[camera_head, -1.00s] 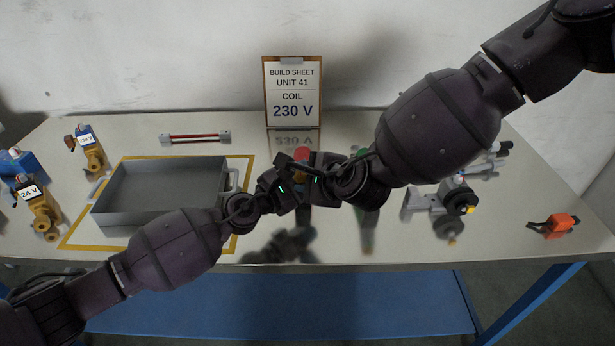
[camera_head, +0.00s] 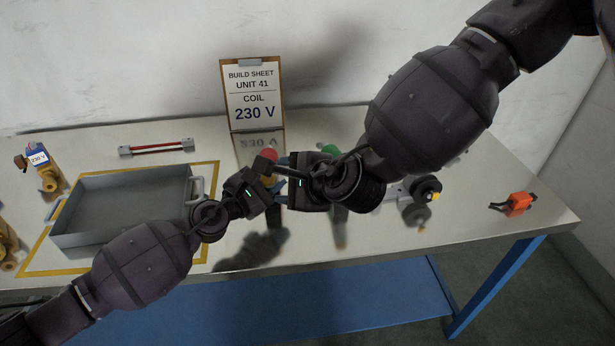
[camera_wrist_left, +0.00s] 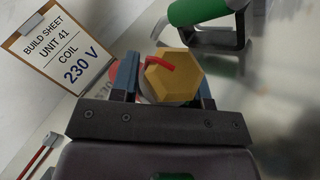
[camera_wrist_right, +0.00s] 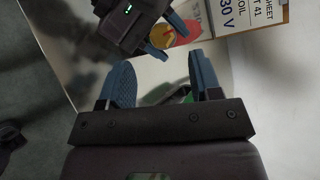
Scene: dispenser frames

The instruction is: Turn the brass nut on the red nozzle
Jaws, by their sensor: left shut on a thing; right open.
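The hexagonal brass nut (camera_wrist_left: 187,80) with a red mark on its face shows in the left wrist view, between the blue fingers of my left gripper (camera_wrist_left: 168,84). That gripper is shut on it. In the head view, the red top of the nozzle (camera_head: 269,155) shows above the grippers; most of the nozzle is hidden behind them. In the right wrist view, red and yellow parts of the nozzle (camera_wrist_right: 164,36) show beside my left gripper's fingers. My right gripper (camera_wrist_right: 163,82) is open, its fingers apart and empty, just right of my left gripper.
A green nozzle (camera_head: 331,150) stands close behind my right gripper. The build sheet (camera_head: 253,95) stands at the back. A grey tray (camera_head: 125,205) lies left, with a valve (camera_head: 47,178) beyond it. An orange part (camera_head: 518,204) lies on clear table at the right.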

